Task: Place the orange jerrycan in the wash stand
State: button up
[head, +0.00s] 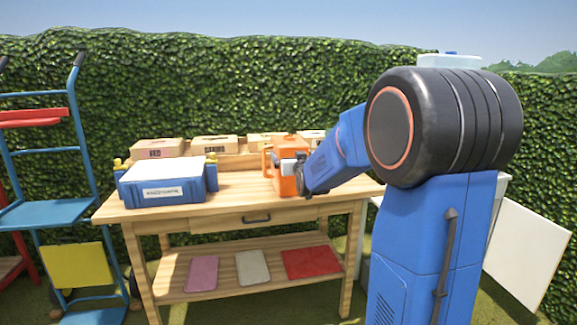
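The orange jerrycan (283,179) stands upright at the right part of the wooden workbench (240,202), with its handle side to the left. My gripper (295,168) is right at the jerrycan's right side, and its grey fingers overlap the can in the picture. Whether the fingers are closed on it is not clear from this angle. My blue arm comes in from the right and hides what lies behind it. I cannot make out the wash stand for certain; a pale structure (361,277) shows partly behind my arm.
A blue and white case (162,184) sits on the bench's left side. Several boxes (158,148) line the back ledge. Coloured flat pieces (312,262) lie on the lower shelf. A blue hand truck (45,165) stands left, a white panel (528,258) right. A hedge (240,85) closes the back.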

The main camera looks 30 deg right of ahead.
jog(key=x, duration=0.4)
jog(key=shift+w+f, duration=0.15)
jog(key=shift+w, duration=0.3)
jog(key=shift+c, duration=0.6)
jog(key=c, duration=1)
jog(key=shift+o, duration=0.2)
